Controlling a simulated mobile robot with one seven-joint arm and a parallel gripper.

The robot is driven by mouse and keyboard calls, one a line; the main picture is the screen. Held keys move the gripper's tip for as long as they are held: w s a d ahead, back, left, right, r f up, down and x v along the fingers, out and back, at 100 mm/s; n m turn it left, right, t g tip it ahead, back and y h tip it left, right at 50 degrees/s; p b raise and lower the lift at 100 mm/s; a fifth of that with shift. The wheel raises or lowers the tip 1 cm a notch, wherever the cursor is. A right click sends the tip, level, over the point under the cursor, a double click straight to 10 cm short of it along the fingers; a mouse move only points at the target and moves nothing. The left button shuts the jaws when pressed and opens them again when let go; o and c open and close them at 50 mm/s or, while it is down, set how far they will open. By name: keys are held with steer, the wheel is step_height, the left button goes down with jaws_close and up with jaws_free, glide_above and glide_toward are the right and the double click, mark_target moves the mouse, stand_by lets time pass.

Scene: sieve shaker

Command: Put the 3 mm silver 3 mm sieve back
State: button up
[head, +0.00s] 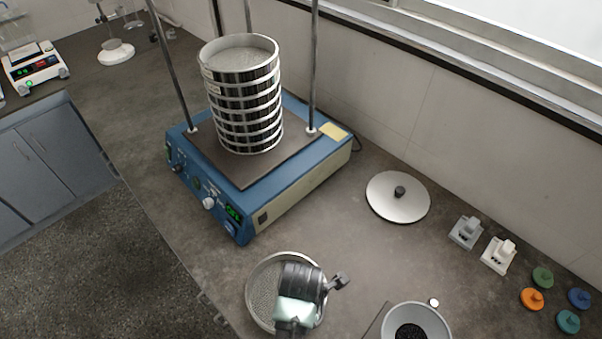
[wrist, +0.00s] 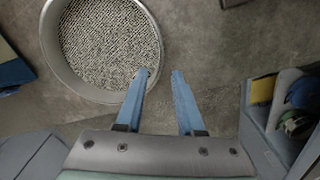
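A round silver sieve with a mesh floor (head: 262,297) lies on the bench in front of the shaker. It also shows at the upper left of the wrist view (wrist: 105,45). My gripper (wrist: 162,74) is open, its two blue fingers apart with nothing seen between the tips. The left fingertip overlaps the sieve's near right rim and the right one is outside it; I cannot tell whether they touch. In the head view my wrist covers the sieve's right part. The sieve shaker (head: 300,185) carries a tall stack of silver sieves (head: 245,105) between upright rods.
A round silver lid with a dark knob (head: 385,207) lies right of the shaker. A pale bowl (head: 440,322) stands at the bottom. Two small blocks (head: 466,231) and several coloured knobbed discs (head: 542,277) lie at the right. Bench is clear between shaker and lid.

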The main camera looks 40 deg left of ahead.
steer(key=shift+r, duration=2.1)
steer(key=w+r+m+t+y, duration=0.3)
steer(key=w+r+m+t, duration=0.7)
steer(key=w+r, duration=1.05)
steer(key=w+d+r+m+t, duration=0.1)
steer(key=d+r+m+t, duration=0.15)
steer(key=r, duration=0.55)
steer(key=w+d+r+m+t, duration=0.2)
steer(key=r+m, duration=0.2)
steer(key=r, duration=0.5)
steer(key=s+d+r+m+t, duration=0.1)
steer(key=d+r+m+t, duration=0.15)
steer(key=r, duration=0.55)
steer(key=s+d+r+m+t, duration=0.2)
steer(key=r+m+t, duration=0.15)
steer(key=r, duration=0.45)
steer(key=s+d+r+m+t+h, duration=0.1)
steer(key=s+d+r+m+t, duration=0.2)
steer(key=r, duration=0.5)
steer(key=s+d+r+m+t+h, duration=0.2)
steer(key=s+d+r+m+t, duration=0.1)
steer(key=s+r, duration=0.5)
steer(key=shift+d+m+t, duration=0.15)
steer(key=shift+m+t, duration=0.3)
steer(key=shift+m, duration=0.6)
